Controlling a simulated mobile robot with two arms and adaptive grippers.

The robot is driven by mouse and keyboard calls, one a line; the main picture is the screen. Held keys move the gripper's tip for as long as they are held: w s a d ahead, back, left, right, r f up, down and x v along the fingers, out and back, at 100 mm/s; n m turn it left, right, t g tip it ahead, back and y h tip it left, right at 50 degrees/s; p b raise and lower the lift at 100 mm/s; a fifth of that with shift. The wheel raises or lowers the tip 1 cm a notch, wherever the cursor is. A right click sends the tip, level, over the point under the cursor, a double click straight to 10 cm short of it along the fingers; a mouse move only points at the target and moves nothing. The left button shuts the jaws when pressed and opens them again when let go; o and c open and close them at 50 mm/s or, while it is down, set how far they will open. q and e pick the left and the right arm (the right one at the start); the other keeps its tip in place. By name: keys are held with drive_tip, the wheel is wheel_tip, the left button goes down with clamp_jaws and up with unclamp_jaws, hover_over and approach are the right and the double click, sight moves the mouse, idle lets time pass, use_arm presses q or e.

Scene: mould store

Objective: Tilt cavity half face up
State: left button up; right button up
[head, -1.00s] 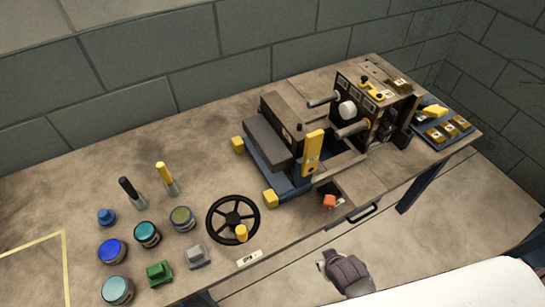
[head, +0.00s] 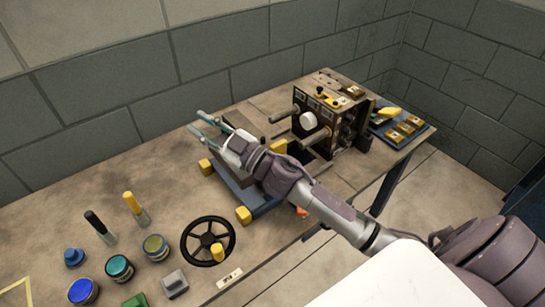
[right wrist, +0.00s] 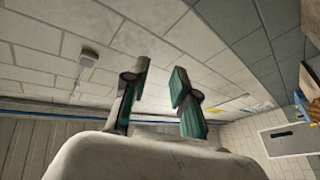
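A blue tilt frame (head: 232,187) with yellow corner blocks sits on the bench in the head view. My right arm now hides the dark mould block on it. A bit of yellow, likely its lever (head: 278,147), shows beside the arm. Behind it stands an upright dark mould half (head: 301,103) with guide pins and a white round boss (head: 308,121). My right gripper (head: 208,124) is over the tilt frame's far left side, fingers apart. The right wrist view shows the open fingers (right wrist: 158,95) with nothing between them, facing wall or ceiling. My left gripper is not in view.
A black handwheel (head: 208,241) with a yellow knob lies at the bench front. A blue tray (head: 385,122) with brass pieces is at the right end.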

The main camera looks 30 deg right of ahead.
drive_tip(key=a+r+n+g+y, duration=0.3)
drive_tip(key=a+n+g+y, duration=0.1)
drive_tip(key=n+g+y, duration=0.4)
drive_tip(key=s+d+f+g+h, duration=0.25)
drive_tip(key=d+g+h, duration=0.4)
drive_tip(key=d, duration=0.55)
drive_tip(key=s+d+f+g+h, duration=0.1)
drive_tip(key=s+d+g+h, duration=0.2)
drive_tip(key=d+g+h, duration=0.7)
use_arm(q)
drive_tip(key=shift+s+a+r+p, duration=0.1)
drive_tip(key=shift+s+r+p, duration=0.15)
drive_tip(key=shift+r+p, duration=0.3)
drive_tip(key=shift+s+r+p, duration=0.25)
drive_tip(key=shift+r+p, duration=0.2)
drive_tip(key=shift+p, duration=0.05)
use_arm(e)
wheel_tip(320, 180, down, 13)
drive_tip(key=a+t+y, duration=0.2)
drive_tip(key=t, duration=0.3)
drive_tip(key=shift+a+r, duration=0.2)
drive_tip(key=shift+a, duration=0.15)
drive_tip(key=shift+t+y, duration=0.25)
clamp_jaws()
